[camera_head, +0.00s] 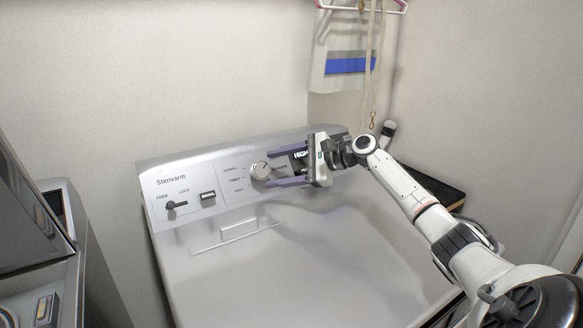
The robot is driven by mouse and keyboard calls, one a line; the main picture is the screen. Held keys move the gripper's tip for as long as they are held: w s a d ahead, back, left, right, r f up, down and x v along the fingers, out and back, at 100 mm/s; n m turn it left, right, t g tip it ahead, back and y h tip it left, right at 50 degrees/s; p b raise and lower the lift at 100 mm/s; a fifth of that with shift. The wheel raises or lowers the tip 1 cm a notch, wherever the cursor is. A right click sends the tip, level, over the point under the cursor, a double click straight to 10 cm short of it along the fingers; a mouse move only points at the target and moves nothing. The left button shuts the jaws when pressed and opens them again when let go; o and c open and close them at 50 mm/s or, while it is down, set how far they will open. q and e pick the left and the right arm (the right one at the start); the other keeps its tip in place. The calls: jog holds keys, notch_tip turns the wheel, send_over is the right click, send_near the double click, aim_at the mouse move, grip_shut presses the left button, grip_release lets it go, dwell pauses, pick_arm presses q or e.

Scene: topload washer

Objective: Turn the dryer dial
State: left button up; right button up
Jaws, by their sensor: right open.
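The dryer dial (261,171) is a round light-grey knob on the control panel (215,163) of a white appliance. Printed labels stand to the left of the dial. My right gripper (276,168) comes in from the right, with its two fingers pointing left toward the dial. The fingers are apart, one above and one below the dial's level, with their tips close to its right side. I cannot tell whether they touch it. The gripper hides the right part of the panel. My left gripper is not in view.
A small lever knob (177,205) and a rectangular switch (208,195) sit on the panel's left. The appliance's flat top (290,270) is clear. Another machine (35,230) stands at the left. A bag (341,50) on a pink hanger hangs on the wall behind.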

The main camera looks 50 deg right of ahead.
jog(key=shift+b+v, duration=0.3)
jog(key=shift+v, duration=2.45)
